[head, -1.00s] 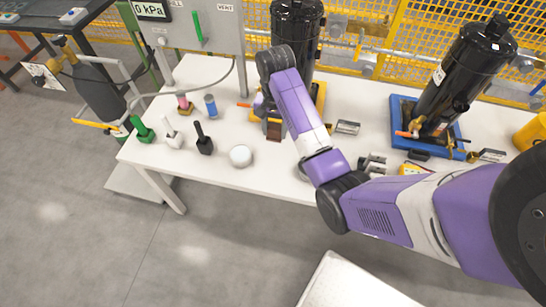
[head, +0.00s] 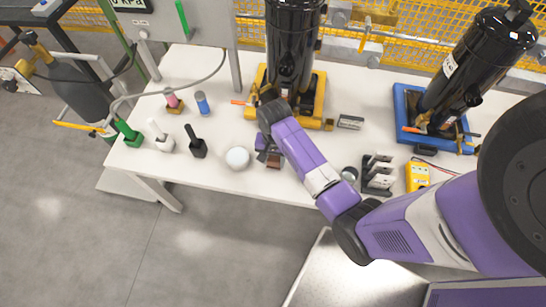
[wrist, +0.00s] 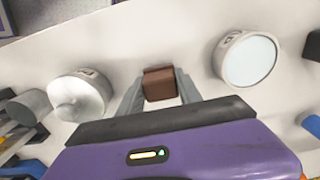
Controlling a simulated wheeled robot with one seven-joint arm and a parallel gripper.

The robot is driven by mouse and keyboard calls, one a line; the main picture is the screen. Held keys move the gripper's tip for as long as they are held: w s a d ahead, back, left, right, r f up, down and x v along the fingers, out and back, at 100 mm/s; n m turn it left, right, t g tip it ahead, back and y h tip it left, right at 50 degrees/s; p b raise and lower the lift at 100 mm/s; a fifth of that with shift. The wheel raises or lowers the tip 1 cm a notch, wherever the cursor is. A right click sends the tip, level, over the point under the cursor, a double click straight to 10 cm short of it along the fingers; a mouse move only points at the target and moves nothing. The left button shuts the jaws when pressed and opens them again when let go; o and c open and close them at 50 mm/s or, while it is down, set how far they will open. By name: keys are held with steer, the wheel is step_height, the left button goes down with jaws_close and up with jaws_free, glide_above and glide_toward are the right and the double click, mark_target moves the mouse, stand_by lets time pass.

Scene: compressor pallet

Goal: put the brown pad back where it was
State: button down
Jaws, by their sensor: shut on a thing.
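The brown pad (head: 274,161) is a small brown block, low over the white table near its front edge in the head view. My gripper (head: 268,154) is shut on it. In the wrist view the brown pad (wrist: 159,84) sits between the two grey fingers of my gripper (wrist: 160,92), with the pale table beyond. I cannot tell whether the pad touches the table. The purple arm hides part of the gripper in the head view.
A white round object (head: 237,157) is close left of the pad. A compressor on a yellow base (head: 308,118) stands behind; another has a blue base (head: 404,125). Several bottles and brushes are at left. A grey holder (head: 377,176) and yellow meter (head: 417,176) are at right.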

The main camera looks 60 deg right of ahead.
steer(key=shift+f, duration=0.45)
steer(key=shift+f, duration=0.1)
steer(key=c, duration=0.8)
jaws_free()
